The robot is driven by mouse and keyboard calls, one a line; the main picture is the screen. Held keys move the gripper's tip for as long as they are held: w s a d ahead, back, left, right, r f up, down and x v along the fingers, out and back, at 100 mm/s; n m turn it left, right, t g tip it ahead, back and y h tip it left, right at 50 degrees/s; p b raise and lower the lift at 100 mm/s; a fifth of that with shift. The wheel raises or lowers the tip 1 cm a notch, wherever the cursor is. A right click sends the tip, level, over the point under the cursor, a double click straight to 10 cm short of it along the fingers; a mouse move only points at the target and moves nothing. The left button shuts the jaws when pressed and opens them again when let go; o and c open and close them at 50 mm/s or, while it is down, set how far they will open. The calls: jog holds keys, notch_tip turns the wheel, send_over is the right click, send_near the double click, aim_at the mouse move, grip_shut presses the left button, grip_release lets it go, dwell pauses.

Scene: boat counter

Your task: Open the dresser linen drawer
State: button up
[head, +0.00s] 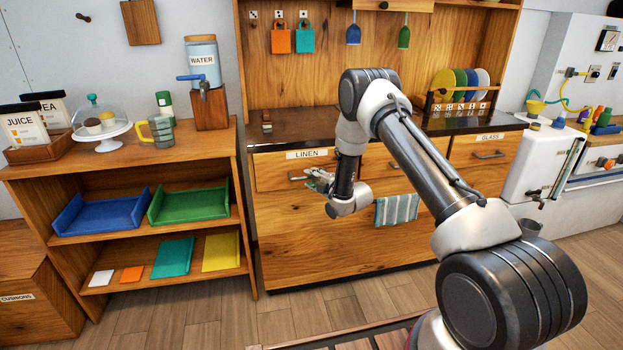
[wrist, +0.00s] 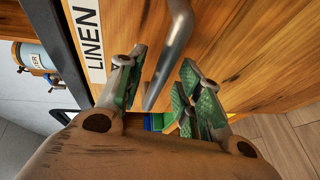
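The linen drawer (head: 270,172) is the left drawer of the wooden dresser, under a white LINEN label (head: 307,154). Its front looks flush with the dresser. Its metal bar handle (head: 296,178) shows partly beside my gripper (head: 319,180). In the wrist view, the LINEN label (wrist: 88,40) is at upper left and the handle (wrist: 172,52) runs down between the green-padded fingers of my gripper (wrist: 162,88). The fingers are apart, one on each side of the handle's lower end, with visible gaps. My wrist hides the drawer's right part in the head view.
A striped towel (head: 396,210) hangs on the dresser front, right of my gripper. The glass drawer (head: 484,150) is farther right. A wooden shelf unit (head: 245,240) with trays stands close on the left. Wood floor (head: 190,318) lies open in front.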

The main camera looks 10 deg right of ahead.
jog(key=shift+w+a+f, duration=0.15)
jog(key=shift+w+a, duration=0.05)
jog(key=shift+w, duration=0.4)
grip_shut()
jog(key=shift+s, duration=0.1)
